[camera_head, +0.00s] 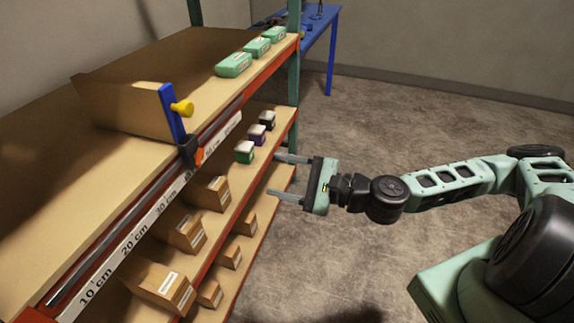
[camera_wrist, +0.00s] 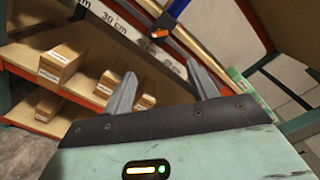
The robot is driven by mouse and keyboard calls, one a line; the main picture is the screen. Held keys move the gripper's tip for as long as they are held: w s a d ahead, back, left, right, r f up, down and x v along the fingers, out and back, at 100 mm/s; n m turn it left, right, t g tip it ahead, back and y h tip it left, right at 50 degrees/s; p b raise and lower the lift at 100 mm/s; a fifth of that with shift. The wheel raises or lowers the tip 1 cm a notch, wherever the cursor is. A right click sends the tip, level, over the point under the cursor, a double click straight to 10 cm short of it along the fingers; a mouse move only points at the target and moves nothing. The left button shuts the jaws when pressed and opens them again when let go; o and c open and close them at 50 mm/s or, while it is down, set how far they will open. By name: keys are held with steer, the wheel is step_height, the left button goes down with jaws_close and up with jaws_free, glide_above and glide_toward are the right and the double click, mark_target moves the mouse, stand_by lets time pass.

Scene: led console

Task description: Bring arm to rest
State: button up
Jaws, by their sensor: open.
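My gripper (camera_head: 282,176) is open and empty in the head view. Its two fingers point left toward the shelf rack, a little in front of the lower shelf edge. My arm (camera_head: 450,188) stretches out from the right side of the picture, over the floor. In the wrist view the two grey fingers of my gripper (camera_wrist: 163,90) stand apart with nothing between them. Shelf fronts and boxes show beyond them.
The rack's top shelf (camera_head: 70,197) has a ruler with a dark slider (camera_head: 189,150), a blue panel with a yellow knob (camera_head: 182,108), and green boxes (camera_head: 234,65). Lower shelves hold cardboard boxes (camera_head: 160,285) and small jars (camera_head: 245,151). A blue table (camera_head: 331,50) stands behind. Floor (camera_head: 400,115) around my arm is clear.

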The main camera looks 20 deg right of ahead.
steer(key=shift+s+d, duration=0.3)
stand_by(0.4)
